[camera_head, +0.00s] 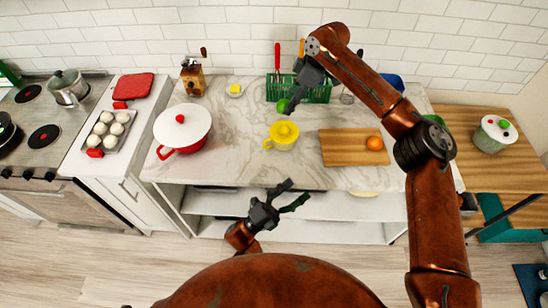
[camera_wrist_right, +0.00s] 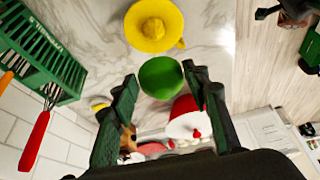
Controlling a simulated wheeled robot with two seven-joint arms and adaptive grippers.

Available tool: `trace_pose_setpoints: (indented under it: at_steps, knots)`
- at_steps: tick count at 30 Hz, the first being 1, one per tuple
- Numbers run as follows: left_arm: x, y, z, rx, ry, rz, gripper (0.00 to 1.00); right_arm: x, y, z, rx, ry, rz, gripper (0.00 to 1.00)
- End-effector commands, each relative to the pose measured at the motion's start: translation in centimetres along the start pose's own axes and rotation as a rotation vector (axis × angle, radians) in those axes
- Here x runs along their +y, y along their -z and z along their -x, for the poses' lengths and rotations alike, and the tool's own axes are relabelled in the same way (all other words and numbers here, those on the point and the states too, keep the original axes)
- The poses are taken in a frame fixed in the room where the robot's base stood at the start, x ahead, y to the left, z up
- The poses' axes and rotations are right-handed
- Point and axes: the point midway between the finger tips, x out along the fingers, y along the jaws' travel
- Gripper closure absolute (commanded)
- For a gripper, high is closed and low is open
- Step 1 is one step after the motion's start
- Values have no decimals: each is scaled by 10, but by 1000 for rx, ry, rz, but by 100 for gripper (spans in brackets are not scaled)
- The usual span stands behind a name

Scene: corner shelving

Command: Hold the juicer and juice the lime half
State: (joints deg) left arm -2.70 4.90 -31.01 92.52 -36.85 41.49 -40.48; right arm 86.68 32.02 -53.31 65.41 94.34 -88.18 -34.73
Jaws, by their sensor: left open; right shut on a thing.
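The yellow juicer (camera_head: 284,135) stands on the marble counter, its handle toward the lower left in the head view. Its ridged cone faces up in the right wrist view (camera_wrist_right: 153,27). My right gripper (camera_head: 292,99) is shut on the green lime half (camera_head: 282,106), holding it above the counter just behind the juicer. In the right wrist view the lime half (camera_wrist_right: 161,79) sits between the fingertips, rounded green side showing; its cut face is hidden. My left gripper (camera_head: 281,199) is open and empty, low in front of the counter's front edge, apart from the juicer.
A wooden cutting board (camera_head: 342,152) with an orange (camera_head: 375,143) lies right of the juicer. A green rack (camera_head: 312,94) with utensils stands behind. Open shelves (camera_head: 330,207) lie below the counter.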

Motion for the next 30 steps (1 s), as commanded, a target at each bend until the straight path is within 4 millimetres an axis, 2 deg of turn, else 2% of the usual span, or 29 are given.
trace_pose_setpoints:
  at_steps: [1, 5, 9, 13, 16, 17, 19, 21, 24, 27, 30]
  knots:
    - [-9, -2, -21, -7, -21, -130, 0, 0, 0, 0, 0, 0, 0, 81]
    - [-9, -27, -50, -85, -131, -436, 0, 0, 0, 0, 0, 0, 0, 81]
    - [-27, -62, -76, -192, -255, -803, 0, 0, 0, 0, 0, 0, 0, 81]
    - [-60, -95, -91, -313, -381, -1144, 0, 0, 0, 0, 0, 0, 0, 81]
    - [-93, -119, -93, -419, -492, -1386, 0, 0, 0, 0, 0, 0, 0, 81]
    - [-97, -127, -89, -445, -541, -1456, 0, 0, 0, 0, 0, 0, 0, 81]
    - [-71, -144, -62, -440, -692, -1572, 0, 0, 0, 0, 0, 0, 0, 81]
    - [-46, -150, -42, -404, -779, -1620, 0, 0, 0, 0, 0, 0, 0, 81]
    - [-19, -156, -19, -355, -871, -1668, 0, 0, 0, 0, 0, 0, 0, 81]
    - [0, -160, -2, -318, -934, -1697, 0, 0, 0, 0, 0, 0, 0, 81]
    - [9, -162, 7, -297, -966, -1714, 0, 0, 0, 0, 0, 0, 0, 81]
